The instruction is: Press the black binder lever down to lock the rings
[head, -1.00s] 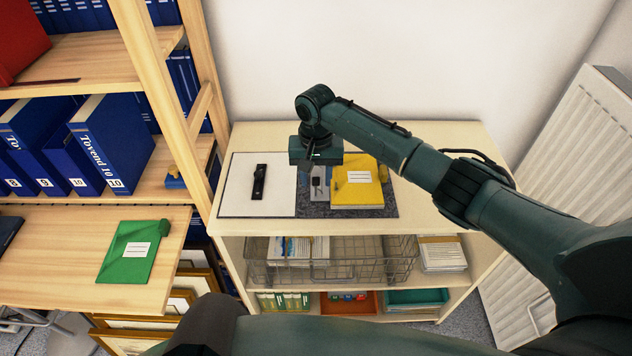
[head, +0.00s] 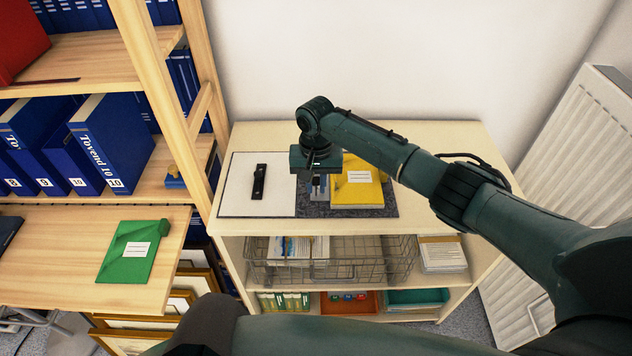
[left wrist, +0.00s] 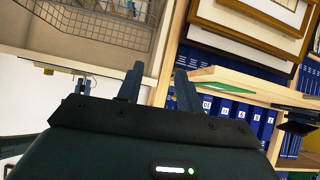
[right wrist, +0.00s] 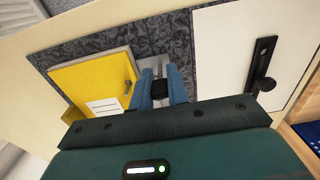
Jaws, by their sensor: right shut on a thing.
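An open binder lies flat on the low cabinet, with a white panel (head: 238,190) at left and a grey marbled panel (head: 350,212) at right. A silver plate (right wrist: 152,61) on the marbled panel carries a small black lever (right wrist: 159,88). My right gripper (head: 318,190) points down over this plate, its fingers (right wrist: 160,88) shut on the black lever; the fingers and hand hide much of the plate. A black bar with a round knob (head: 259,182) lies on the white panel, apart from the gripper. My left gripper (left wrist: 157,85) is open and empty, away from the binder.
A yellow folder (head: 358,190) lies on the marbled panel, close right of my right gripper. A wire basket (head: 340,262) sits on the shelf below. A wooden shelf with blue binders (head: 110,145) stands at left, and a radiator (head: 570,160) at right.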

